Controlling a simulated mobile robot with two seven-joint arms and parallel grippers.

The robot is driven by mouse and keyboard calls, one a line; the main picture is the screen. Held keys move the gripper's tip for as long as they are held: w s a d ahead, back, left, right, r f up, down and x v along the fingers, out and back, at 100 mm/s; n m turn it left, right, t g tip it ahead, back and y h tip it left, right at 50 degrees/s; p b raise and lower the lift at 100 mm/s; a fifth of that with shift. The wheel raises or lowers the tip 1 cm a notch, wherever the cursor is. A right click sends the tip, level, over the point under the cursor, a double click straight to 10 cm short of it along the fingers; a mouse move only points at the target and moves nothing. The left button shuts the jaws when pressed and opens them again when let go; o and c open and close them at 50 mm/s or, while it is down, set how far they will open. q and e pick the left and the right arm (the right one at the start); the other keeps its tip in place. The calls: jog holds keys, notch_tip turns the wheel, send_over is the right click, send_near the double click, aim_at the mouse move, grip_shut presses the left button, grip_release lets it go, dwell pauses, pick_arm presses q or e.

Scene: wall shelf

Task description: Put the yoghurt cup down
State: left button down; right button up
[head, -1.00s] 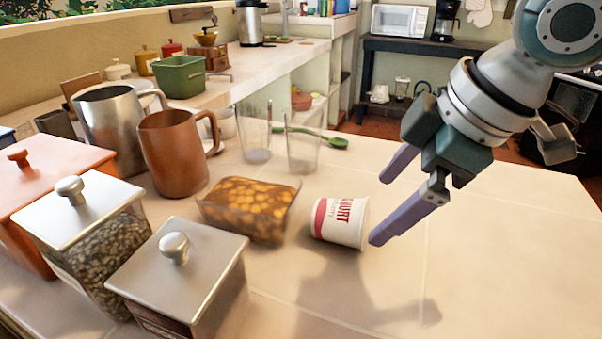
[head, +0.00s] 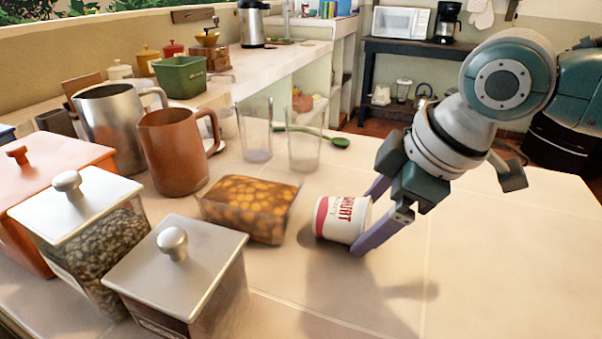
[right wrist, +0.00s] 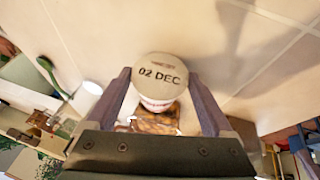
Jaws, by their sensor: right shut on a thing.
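The yoghurt cup (head: 338,220) is white with a red band and red lettering. It lies on its side, and its base points at my right gripper. In the right wrist view its base (right wrist: 160,76), stamped "02 DEC", sits between the two purple fingers. My right gripper (head: 366,220) is shut on the cup at its base end. I cannot tell whether the cup touches the counter (head: 480,275) or hangs just above it. My left gripper is not in view.
A clear box of orange-brown pieces (head: 250,207) stands just left of the cup. Two clear glasses (head: 304,140), a green spoon (head: 340,142) and a brown pitcher (head: 172,155) are behind. Metal-lidded jars (head: 185,262) stand front left. The counter right of the cup is clear.

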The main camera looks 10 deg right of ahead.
jog(key=shift+r, duration=0.1)
jog(key=c, duration=0.8)
